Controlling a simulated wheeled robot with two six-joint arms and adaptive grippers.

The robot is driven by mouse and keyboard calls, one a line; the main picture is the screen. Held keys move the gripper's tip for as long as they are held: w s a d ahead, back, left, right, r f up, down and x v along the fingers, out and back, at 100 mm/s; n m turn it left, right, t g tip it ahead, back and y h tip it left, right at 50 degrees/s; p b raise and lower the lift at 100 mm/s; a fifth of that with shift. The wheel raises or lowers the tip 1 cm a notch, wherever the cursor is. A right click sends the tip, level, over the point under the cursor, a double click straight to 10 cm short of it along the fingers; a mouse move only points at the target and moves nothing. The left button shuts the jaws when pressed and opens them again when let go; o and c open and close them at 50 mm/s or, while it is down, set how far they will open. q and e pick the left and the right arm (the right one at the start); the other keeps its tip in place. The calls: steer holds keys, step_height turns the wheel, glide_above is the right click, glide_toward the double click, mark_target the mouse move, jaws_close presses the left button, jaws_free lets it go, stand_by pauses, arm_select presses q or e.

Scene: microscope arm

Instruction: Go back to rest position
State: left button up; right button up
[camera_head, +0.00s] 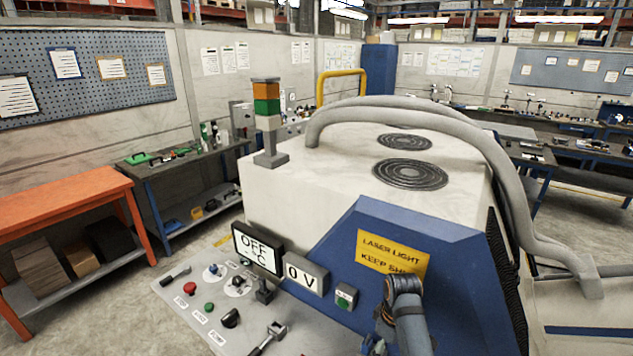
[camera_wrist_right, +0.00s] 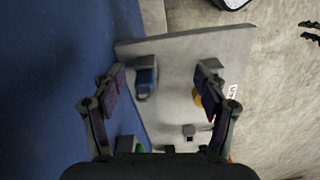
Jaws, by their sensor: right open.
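My right gripper (camera_wrist_right: 163,75) is open, with its two dark fingers spread wide apart and nothing between the pads. Beyond the fingers lies a grey panel (camera_wrist_right: 180,62) with a blue part (camera_wrist_right: 146,82) and a yellow part (camera_wrist_right: 197,99) on it; the right finger partly hides the yellow part. In the head view my right arm (camera_head: 408,312) comes up from the bottom edge in front of the blue housing (camera_head: 455,285), and its gripper (camera_head: 374,345) is partly cut off by the frame. My left gripper is in neither view.
A control panel (camera_head: 205,322) with buttons, knobs and levers lies left of my arm. A large white machine (camera_head: 330,180) with thick grey hoses (camera_head: 480,150) stands behind. An orange bench (camera_head: 60,200) stands left; floor between is clear.

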steer(key=s+d+f+m+t, duration=0.1)
steer(key=s+d+f+m, duration=0.25)
steer(key=s, duration=0.25)
steer(key=s+d+r+m+t+h, duration=0.1)
steer(key=s+d+r+m, duration=0.1)
steer(key=s, duration=0.5)
steer(key=s+d+r+m+t, duration=0.1)
steer(key=s+r+m+t, duration=0.15)
steer(key=s, duration=0.45)
steer(key=s+d+f+g+b, duration=0.15)
steer(key=f+b, duration=0.25)
steer(key=f, duration=1.3)
steer(key=s+d+f+g+b, duration=0.15)
steer(key=f+b, duration=0.25)
steer(key=f, duration=1.3)
arm_select(q)
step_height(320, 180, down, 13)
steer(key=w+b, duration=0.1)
steer(key=b, duration=0.4)
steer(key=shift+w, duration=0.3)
arm_select(e)
steer(key=s+d+f, duration=0.1)
steer(key=s+f, duration=1.7)
steer(key=f, duration=0.3)
steer(key=shift+f+m, duration=0.35)
steer(key=shift+m, duration=0.05)
